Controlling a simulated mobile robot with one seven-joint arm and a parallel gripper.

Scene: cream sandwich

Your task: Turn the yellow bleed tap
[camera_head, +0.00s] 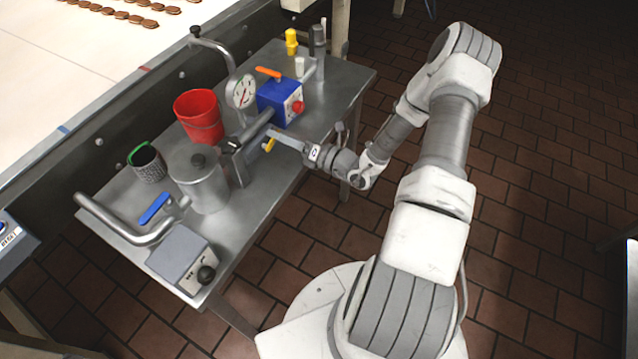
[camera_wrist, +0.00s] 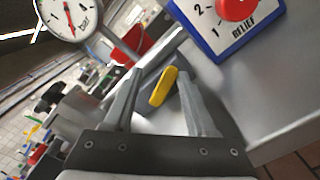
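The yellow bleed tap (camera_head: 268,145) is a small yellow lever low on the pipework, between the steel canister and the blue box. In the wrist view the yellow tap (camera_wrist: 163,87) lies tilted between my two fingers, with gaps on both sides. My gripper (camera_wrist: 155,90) is open around it, and I see no contact. In the head view my gripper (camera_head: 272,136) reaches in from the right, over the table's front edge. The tap's mount is partly hidden.
A blue relief box (camera_head: 280,103) with a red knob stands just behind my gripper. A pressure gauge (camera_head: 241,91), red bucket (camera_head: 199,116), steel canister (camera_head: 201,183) and blue-handled valve (camera_head: 154,208) crowd the steel table (camera_head: 262,186). Floor in front is clear.

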